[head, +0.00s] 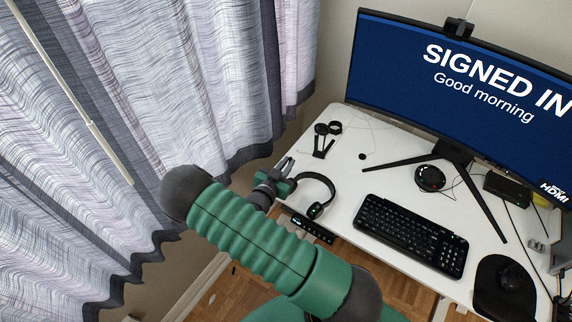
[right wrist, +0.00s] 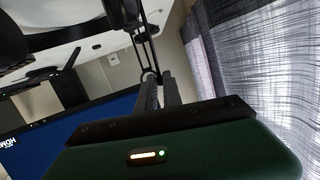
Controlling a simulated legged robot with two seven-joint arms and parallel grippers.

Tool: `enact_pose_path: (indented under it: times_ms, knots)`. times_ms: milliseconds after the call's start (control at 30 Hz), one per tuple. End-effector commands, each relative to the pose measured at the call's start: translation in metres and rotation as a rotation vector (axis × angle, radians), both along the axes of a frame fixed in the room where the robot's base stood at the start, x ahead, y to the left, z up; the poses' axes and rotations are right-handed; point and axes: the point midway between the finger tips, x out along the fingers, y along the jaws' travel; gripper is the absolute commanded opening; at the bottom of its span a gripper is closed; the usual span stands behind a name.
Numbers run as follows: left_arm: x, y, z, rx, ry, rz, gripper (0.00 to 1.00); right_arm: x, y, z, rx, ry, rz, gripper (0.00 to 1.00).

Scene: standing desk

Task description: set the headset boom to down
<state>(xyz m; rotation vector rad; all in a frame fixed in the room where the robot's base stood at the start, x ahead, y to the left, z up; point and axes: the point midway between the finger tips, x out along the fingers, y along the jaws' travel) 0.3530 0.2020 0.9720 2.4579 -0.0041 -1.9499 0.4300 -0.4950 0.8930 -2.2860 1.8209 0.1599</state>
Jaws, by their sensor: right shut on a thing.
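The black headset (head: 332,188) lies near the left edge of the desk, its band curving up to the right and an ear cup (head: 315,210) toward the front. My right gripper (head: 284,163) is just left of the headset, at the desk edge. In the right wrist view its fingers (right wrist: 159,88) are shut close together at the end of a thin dark double rod, which looks like the headset boom (right wrist: 141,46). The rod runs up to a dark part at the top. In the head view the boom is too small to make out. My left gripper is not in view.
The white desk (head: 350,168) holds a black stand-like item (head: 323,140), a keyboard (head: 411,234), a mouse (head: 510,276) and a monitor (head: 450,90) on splayed legs. Curtains (head: 200,80) hang close on the left.

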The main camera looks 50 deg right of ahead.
Motion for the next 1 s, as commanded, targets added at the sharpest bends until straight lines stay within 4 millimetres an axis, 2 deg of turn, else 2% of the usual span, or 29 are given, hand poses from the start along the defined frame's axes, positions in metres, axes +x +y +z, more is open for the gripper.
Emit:
enact_pose_path:
  times_ms: [167, 667, 700, 767, 1000]
  knots:
    - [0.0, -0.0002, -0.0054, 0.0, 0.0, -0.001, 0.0, -0.0002, 0.0026, -0.0013, -0.022, -0.001, 0.0, 0.0]
    - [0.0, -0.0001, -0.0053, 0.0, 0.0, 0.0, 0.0, -0.0003, 0.0034, 0.0, -0.028, -0.001, -0.001, 0.0]
    - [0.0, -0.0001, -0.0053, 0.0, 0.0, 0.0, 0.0, -0.0003, 0.0034, 0.0003, -0.029, -0.002, 0.0, 0.13]
    - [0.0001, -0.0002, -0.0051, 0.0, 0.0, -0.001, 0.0, -0.0003, 0.0034, 0.0004, -0.029, -0.002, -0.001, 0.2]
    - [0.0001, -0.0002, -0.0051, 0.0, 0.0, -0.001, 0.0, -0.0003, 0.0035, 0.0003, -0.029, -0.002, 0.0, 0.2]
